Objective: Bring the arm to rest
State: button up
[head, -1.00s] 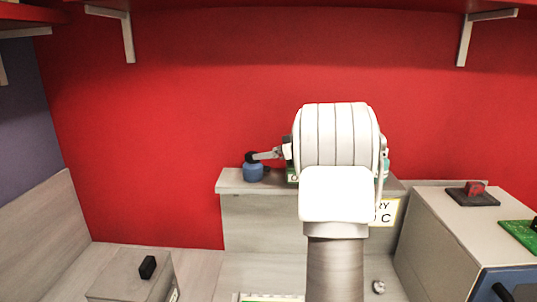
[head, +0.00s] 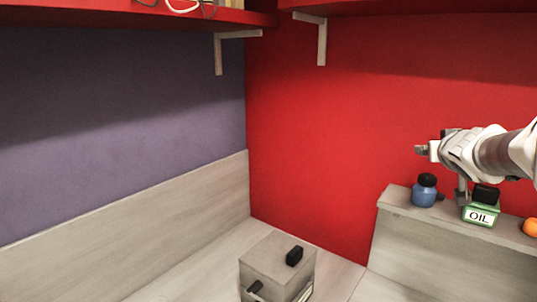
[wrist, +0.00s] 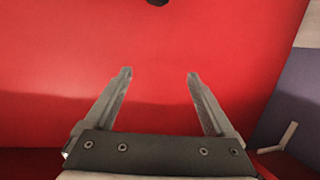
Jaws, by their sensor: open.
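My gripper (wrist: 160,75) is open and empty in the wrist view, with its two fingers apart against the red wall (wrist: 60,50). In the head view my gripper (head: 421,150) shows at the right, at the end of my arm, above the grey ledge. It appears small and side-on there. It is above and apart from a blue jar (head: 424,192) with a black lid. No object is between the fingers.
A green box marked OIL (head: 481,211) and an orange round thing (head: 530,227) stand on the ledge (head: 400,205). A grey box (head: 275,268) with a black block (head: 294,256) on it stands at the lower middle. Red shelves (head: 350,6) hang above.

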jog(key=s+a+f+g+y, duration=0.1)
jog(key=s+a+f+g, duration=0.1)
jog(key=s+a+f, duration=0.3)
jog(key=s+a+f+n+g+y, duration=0.1)
jog(key=s+a+f, duration=0.4)
jog(key=s+a, duration=0.6)
jog(key=s+a+f+n+g+y, duration=0.1)
jog(key=s+a+f+g+y, duration=0.2)
jog(key=s, duration=1)
jog(key=a+f+g, duration=0.2)
jog(key=a+f, duration=0.1)
jog(key=a, duration=0.2)
jog(key=c, duration=0.6)
jog(key=shift+d, duration=0.15)
